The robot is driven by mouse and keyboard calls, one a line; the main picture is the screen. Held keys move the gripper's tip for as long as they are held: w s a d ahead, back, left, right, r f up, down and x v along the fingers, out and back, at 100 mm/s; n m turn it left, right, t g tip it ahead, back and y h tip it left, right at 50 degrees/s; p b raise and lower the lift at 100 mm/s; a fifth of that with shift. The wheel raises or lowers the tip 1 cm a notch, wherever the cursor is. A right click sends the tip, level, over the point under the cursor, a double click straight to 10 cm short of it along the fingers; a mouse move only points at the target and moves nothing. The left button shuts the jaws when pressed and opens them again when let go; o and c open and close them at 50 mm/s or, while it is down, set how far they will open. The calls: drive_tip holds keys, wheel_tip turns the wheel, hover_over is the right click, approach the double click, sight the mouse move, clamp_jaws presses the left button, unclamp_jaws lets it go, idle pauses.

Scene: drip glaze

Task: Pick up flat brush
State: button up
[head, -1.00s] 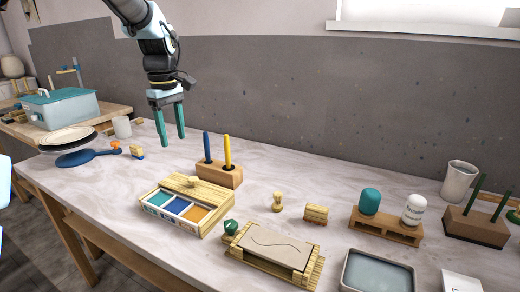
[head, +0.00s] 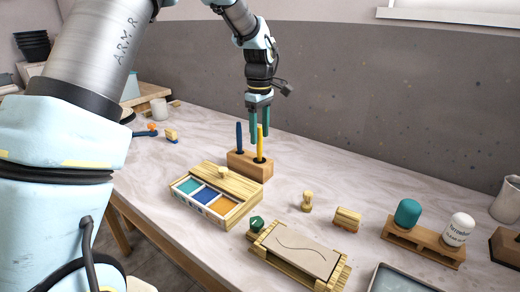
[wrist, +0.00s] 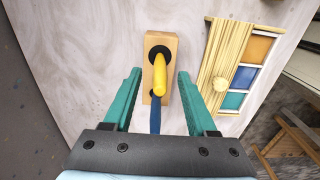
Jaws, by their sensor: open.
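A wooden block holder (head: 250,167) stands on the table with two upright handles in it, one blue (head: 239,137) and one yellow (head: 260,145). I cannot tell which is the flat brush, as their lower ends are hidden in the block. My gripper (head: 259,135) points down over the holder, its green fingers open around the top of the yellow handle. In the wrist view, the yellow handle (wrist: 160,72) rises between the open fingers, and the blue handle (wrist: 155,118) is also between them, nearer the palm. Neither handle is gripped.
A wooden paint box (head: 212,196) with several colours sits in front of the holder. A clay slab (head: 294,248) on a wooden frame, a small green item (head: 256,224), a stamp (head: 307,201) and a rack with two bottles (head: 424,244) stand to the right. A wall rises behind.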

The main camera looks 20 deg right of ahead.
sight(260, 152)
drive_tip(key=shift+f, duration=1.35)
drive_tip(key=shift+c, duration=0.4)
clamp_jaws()
